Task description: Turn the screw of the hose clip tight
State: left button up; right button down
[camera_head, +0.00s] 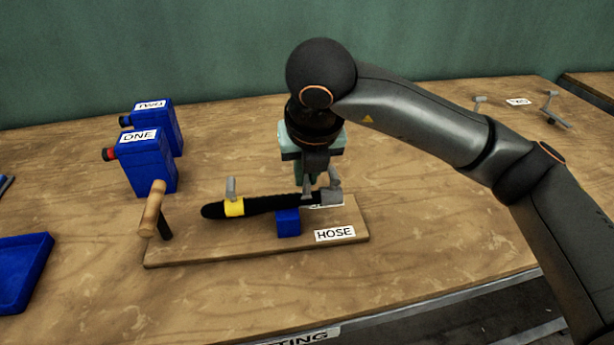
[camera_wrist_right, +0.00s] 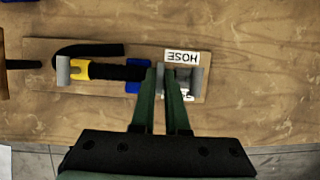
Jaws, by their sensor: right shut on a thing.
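A black hose (camera_head: 268,204) lies along a wooden board (camera_head: 200,254) labelled HOSE. A yellow band (camera_head: 234,207) circles its left part, with a grey upright piece (camera_head: 231,188) beside it; both also show in the right wrist view, the band (camera_wrist_right: 80,69) left of my fingers. A grey fitting (camera_head: 332,197) stands at the hose's right end. My right gripper (camera_head: 320,189) points down there, its fingers close together and shut on a small part. The fingers hide that part, and I cannot tell whether it is the clip's screw. My left gripper is out of view.
A blue block (camera_head: 288,223) sits under the hose. Blue boxes marked ONE (camera_head: 147,165) and TWO (camera_head: 160,120) stand behind left; a blue tray (camera_head: 22,270) lies far left. The table front is clear.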

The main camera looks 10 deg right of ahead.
dwell(0.5)
jog(key=c, duration=0.9)
grip_release()
jog(key=shift+r, duration=0.15)
jog(key=p+v, duration=0.1)
jog(key=v, duration=1.1)
jog(key=shift+a+r, duration=0.1)
jog(key=shift+r, duration=0.05)
jog(key=shift+s, duration=0.1)
